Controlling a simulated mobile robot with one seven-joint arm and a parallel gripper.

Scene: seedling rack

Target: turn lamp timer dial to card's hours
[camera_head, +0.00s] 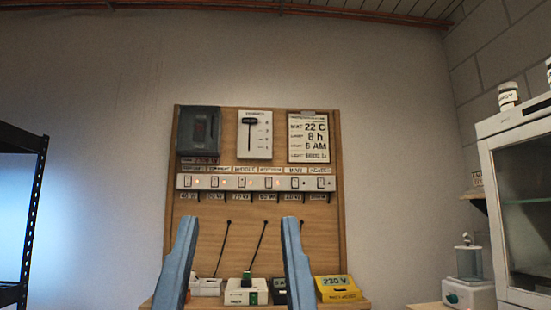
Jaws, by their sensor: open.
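A card (308,150) hangs at the upper right of a wooden board, with printed lines that seem to read 22 C, 8 h and 6 AM. The small labels before these values are hard to read. I cannot clearly make out the lamp timer dial. A white and green device (238,297) stands on the shelf below the board, with a dark device (279,291) beside it. Both are partly hidden. My gripper (240,218) is open and empty, its two blue fingers pointing up in front of the board's lower part, apart from the card.
The board (300,245) also bears a grey box (199,125), a white slider panel (265,150) and a switch strip (250,183) with cables. A yellow 230 V box (338,289) sits on the shelf. A glass-door cabinet (490,140) stands right, a dark rack (35,190) left.

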